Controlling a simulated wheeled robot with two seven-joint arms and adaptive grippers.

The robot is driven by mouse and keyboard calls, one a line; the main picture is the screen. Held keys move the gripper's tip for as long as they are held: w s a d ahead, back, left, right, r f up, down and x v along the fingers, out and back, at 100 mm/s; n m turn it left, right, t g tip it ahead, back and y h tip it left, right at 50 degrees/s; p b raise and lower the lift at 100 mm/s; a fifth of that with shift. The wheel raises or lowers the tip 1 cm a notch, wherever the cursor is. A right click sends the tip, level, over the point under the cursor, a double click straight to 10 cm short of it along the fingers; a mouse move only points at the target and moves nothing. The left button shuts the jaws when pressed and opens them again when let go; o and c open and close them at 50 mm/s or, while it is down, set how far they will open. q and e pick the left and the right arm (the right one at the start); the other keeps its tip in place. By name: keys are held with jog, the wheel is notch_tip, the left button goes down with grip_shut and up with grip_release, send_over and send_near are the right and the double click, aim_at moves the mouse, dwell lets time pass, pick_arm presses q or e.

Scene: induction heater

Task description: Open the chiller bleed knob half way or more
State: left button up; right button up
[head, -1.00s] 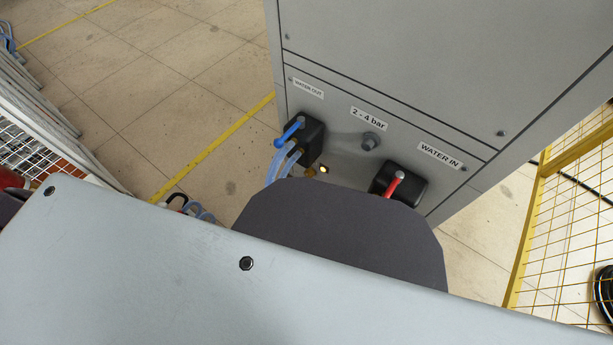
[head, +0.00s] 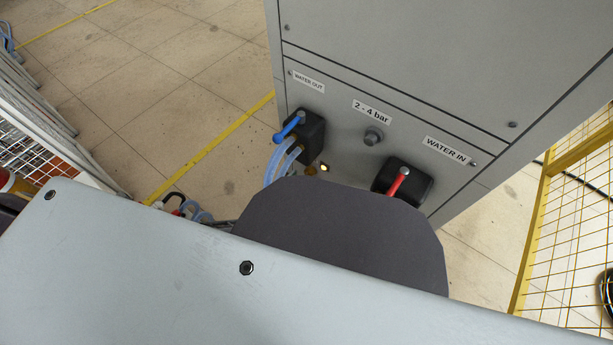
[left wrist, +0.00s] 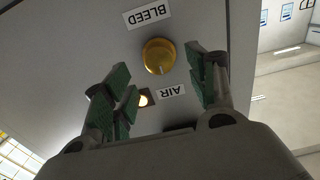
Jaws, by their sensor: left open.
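The bleed knob (left wrist: 158,56) is a round golden knob on a grey panel in the left wrist view, below a BLEED label (left wrist: 148,15). My left gripper (left wrist: 160,70) is open, with its green-padded fingers on either side of the knob. The knob shows in the gap between them, and I see no grip on it. I cannot tell the knob's turn position or its distance from the fingertips. In the head view no gripper shows clearly; my right gripper is not seen.
In the head view the grey cabinet (head: 420,60) carries a blue-handled valve (head: 290,128) with hoses and a red-handled valve (head: 399,181). An AIR label (left wrist: 172,90) and a bright round spot (left wrist: 143,97) lie near the knob. A yellow mesh fence (head: 570,230) stands at right.

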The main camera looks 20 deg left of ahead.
aim_at(307, 174)
pick_arm(q)
jog(key=b+x, duration=0.1)
jog(key=x, duration=0.2)
jog(key=shift+w, duration=0.2)
jog(key=shift+w+d, duration=0.25)
jog(key=shift+w, duration=0.2)
jog(key=c, duration=1)
